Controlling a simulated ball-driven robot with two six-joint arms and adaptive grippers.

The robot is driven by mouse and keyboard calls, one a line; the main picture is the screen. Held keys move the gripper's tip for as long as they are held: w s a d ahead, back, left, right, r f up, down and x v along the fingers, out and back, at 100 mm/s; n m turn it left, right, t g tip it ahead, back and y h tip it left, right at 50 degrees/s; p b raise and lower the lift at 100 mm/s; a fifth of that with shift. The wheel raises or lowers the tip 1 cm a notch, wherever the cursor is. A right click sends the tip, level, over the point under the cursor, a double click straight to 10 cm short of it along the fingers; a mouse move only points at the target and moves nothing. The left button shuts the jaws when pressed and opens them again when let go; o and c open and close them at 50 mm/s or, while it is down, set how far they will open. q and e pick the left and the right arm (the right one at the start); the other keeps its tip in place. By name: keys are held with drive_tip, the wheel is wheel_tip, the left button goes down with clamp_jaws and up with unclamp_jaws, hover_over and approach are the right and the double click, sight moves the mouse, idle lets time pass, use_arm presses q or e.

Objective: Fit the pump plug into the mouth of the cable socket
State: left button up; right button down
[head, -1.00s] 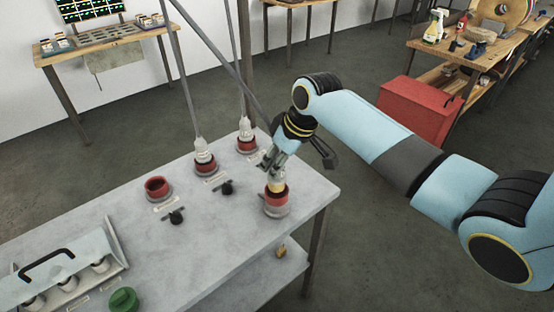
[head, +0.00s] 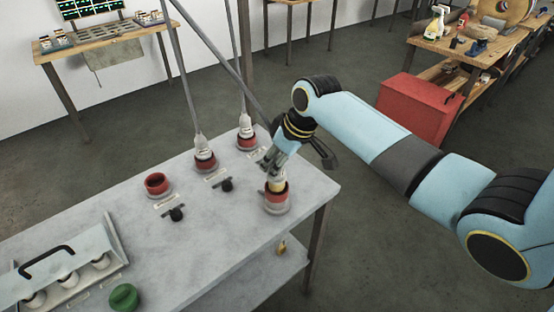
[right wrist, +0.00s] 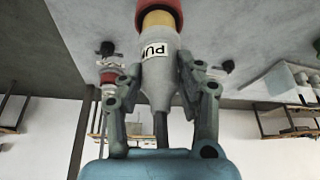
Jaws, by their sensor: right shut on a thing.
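The pump plug (right wrist: 158,62) is grey with a yellow band and a white label reading "PU"; the rest of the label is hidden. My right gripper (head: 272,167) is shut on the plug's grey body, its fingers on both sides in the right wrist view. In the head view the plug is upright over a red socket with a grey base (head: 276,204) near the table's right corner. Its yellow band meets the socket's red mouth, also seen in the right wrist view (right wrist: 160,12). Part of the band still shows; I cannot tell how deep the tip sits. My left gripper is out of view.
An open red socket (head: 157,184) stands to the left. Two more red sockets (head: 205,164) (head: 247,143) hold plugs with hanging cables. Black caps (head: 176,214) (head: 227,185), a green cap (head: 123,297) and a handled rack (head: 65,272) are on the grey table (head: 190,250).

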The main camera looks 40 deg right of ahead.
drive_tip(key=shift+f+b, duration=0.7)
drive_tip(key=shift+f, duration=0.7)
drive_tip(key=c, duration=0.8)
unclamp_jaws()
drive_tip(key=shift+r, duration=0.1)
drive_tip(key=v, duration=1.2)
